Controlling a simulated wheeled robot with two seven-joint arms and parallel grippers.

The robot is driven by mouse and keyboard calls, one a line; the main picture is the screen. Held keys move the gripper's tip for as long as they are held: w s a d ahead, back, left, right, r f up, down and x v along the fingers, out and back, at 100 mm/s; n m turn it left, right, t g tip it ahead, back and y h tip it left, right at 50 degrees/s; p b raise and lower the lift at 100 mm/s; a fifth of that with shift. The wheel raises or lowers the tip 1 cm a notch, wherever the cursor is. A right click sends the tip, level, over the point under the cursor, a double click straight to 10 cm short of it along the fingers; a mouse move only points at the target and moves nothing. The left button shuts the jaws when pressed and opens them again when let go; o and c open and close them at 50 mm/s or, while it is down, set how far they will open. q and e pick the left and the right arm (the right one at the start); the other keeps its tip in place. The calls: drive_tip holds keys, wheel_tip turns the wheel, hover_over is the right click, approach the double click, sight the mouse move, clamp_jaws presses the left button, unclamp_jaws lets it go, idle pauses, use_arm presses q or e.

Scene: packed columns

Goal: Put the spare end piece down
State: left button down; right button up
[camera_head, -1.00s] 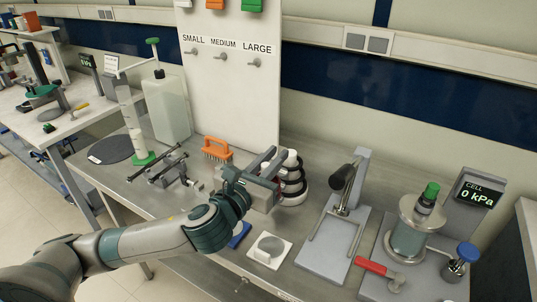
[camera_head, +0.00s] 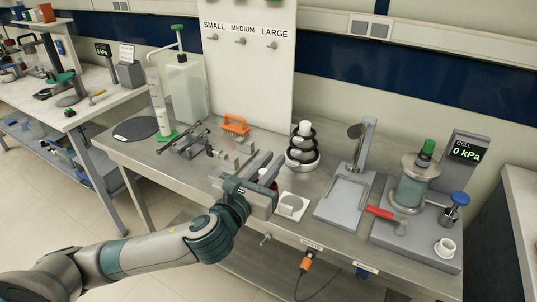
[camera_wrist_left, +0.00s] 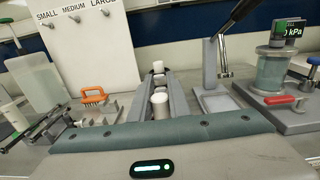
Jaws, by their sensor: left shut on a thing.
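My left gripper (camera_head: 272,160) is shut over the front part of the steel bench. In the left wrist view a pale cylindrical piece (camera_wrist_left: 160,104) sits between its fingers (camera_wrist_left: 158,82); I take this as the spare end piece. In the head view the fingers mostly hide it. A white column with black rings (camera_head: 302,146) stands upright behind and right of the gripper, apart from it. Its pale top (camera_wrist_left: 158,67) shows beyond the fingers in the wrist view. My right gripper is in neither view.
A white square plate with a grey round part (camera_head: 291,206) lies just right of the gripper. A grey stand with a lever (camera_head: 345,198) and a pressure cell (camera_head: 412,185) with a red handle stand further right. An orange brush (camera_head: 235,125) and metal fixture (camera_head: 190,143) are at left.

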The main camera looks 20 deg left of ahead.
use_arm(q)
drive_tip(key=shift+n+y, duration=0.3)
drive_tip(key=shift+y, duration=0.3)
drive_tip(key=s+d+f, duration=0.1)
drive_tip(key=f, duration=0.1)
drive_tip(key=s+d+f, duration=0.1)
drive_tip(key=f, duration=0.1)
drive_tip(key=s+d+f, duration=0.1)
drive_tip(key=f, duration=0.1)
drive_tip(key=shift+s+d+f, duration=0.1)
drive_tip(key=shift+s, duration=0.15)
